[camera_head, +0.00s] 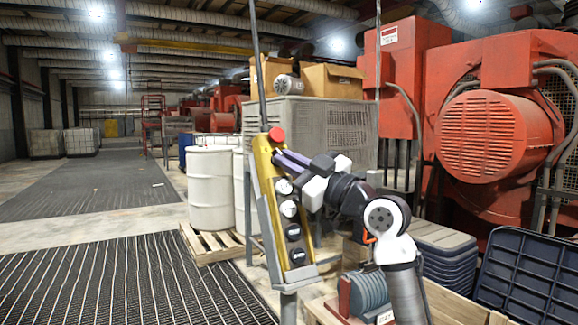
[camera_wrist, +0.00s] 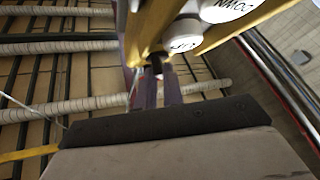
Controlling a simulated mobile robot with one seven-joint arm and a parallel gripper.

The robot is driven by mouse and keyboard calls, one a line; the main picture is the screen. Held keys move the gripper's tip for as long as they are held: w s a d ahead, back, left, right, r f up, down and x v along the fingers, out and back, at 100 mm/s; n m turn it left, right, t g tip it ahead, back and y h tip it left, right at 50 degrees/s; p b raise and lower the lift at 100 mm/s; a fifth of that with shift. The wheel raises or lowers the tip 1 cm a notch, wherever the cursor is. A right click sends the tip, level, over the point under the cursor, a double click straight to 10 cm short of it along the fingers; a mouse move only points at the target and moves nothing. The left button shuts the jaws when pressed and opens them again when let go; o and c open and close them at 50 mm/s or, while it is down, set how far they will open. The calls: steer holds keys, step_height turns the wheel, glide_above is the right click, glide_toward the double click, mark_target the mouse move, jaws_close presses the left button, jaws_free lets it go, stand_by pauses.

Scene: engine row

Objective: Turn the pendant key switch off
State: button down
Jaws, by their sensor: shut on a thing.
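The yellow pendant (camera_head: 268,200) stands tilted on a grey post, with a red button (camera_head: 276,135) on top and white and black round buttons down its face. My gripper (camera_head: 278,157) reaches in from the right, its purple fingers at the upper face, just below the red button. In the wrist view, my fingertips (camera_wrist: 161,72) are shut on a small dark piece (camera_wrist: 157,62) at the pendant, apparently the key switch's key. The fingers cover most of it, so its angle cannot be told. White labelled buttons (camera_wrist: 185,43) sit close beside the fingertips.
White drums (camera_head: 211,190) on a wooden pallet (camera_head: 212,246) stand behind the pendant to the left. Red engines (camera_head: 490,135) and stacked dark bins (camera_head: 443,256) fill the right. The left floor is open.

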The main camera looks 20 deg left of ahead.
steer(key=shift+n, duration=0.3)
steer(key=c, duration=1.5)
jaws_free()
steer(key=b+v, duration=0.3)
steer(key=v, duration=1.1)
steer(key=shift+w, duration=0.15)
